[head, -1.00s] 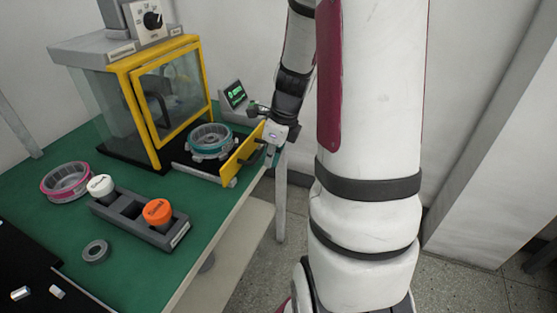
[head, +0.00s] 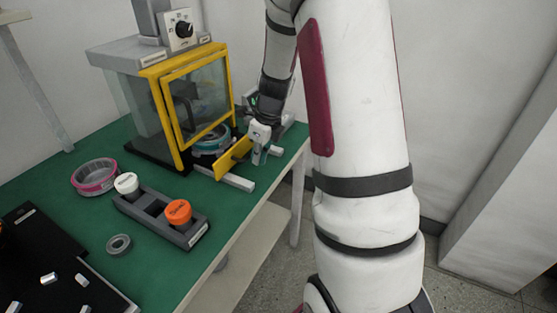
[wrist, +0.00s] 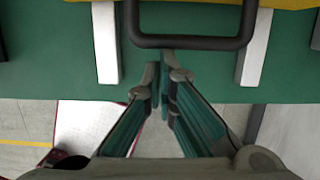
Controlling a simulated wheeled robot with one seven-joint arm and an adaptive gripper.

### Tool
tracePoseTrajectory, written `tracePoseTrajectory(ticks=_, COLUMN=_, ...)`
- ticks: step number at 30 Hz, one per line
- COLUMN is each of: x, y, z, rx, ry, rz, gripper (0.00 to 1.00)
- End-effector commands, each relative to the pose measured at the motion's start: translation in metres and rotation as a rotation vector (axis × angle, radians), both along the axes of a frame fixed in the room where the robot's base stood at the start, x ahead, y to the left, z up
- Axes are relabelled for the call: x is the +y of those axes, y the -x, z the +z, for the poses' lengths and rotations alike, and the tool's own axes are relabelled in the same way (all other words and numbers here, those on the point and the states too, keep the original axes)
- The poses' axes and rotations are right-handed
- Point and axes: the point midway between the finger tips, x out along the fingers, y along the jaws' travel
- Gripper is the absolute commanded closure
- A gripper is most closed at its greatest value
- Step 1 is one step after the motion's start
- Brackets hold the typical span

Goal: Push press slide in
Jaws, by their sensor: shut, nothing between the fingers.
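The press (head: 170,100) stands at the back of the green table, with a yellow-framed clear door. Its slide has a yellow front plate (head: 233,157) and is partly in the press. A hub motor (head: 210,139) with a teal ring rides on the slide, partly hidden by the door frame and plate. The plate's black handle (wrist: 190,42) crosses the top of the wrist view. My gripper (head: 261,158) is shut and empty in front of the plate. Its fingertips (wrist: 164,72) sit just below the handle in the wrist view; whether they touch it I cannot tell.
Light rails (head: 238,182) stick out in front of the plate. A pink-ringed part (head: 95,177), a dark holder (head: 160,220) with a white cap (head: 126,183) and an orange cap (head: 178,211), and a grey ring (head: 119,245) lie to the left.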

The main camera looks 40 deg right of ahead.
Motion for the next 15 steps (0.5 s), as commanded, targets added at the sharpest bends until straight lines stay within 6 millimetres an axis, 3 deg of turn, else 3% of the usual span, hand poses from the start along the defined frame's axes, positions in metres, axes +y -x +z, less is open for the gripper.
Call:
tracePoseTrajectory(ticks=6, x=0.020, y=-0.053, z=0.001, rx=-0.002, ry=0.002, rz=0.005, gripper=1.00)
tracePoseTrajectory(ticks=15, x=0.037, y=-0.102, z=0.000, rx=-0.003, ry=0.002, rz=0.002, gripper=1.00)
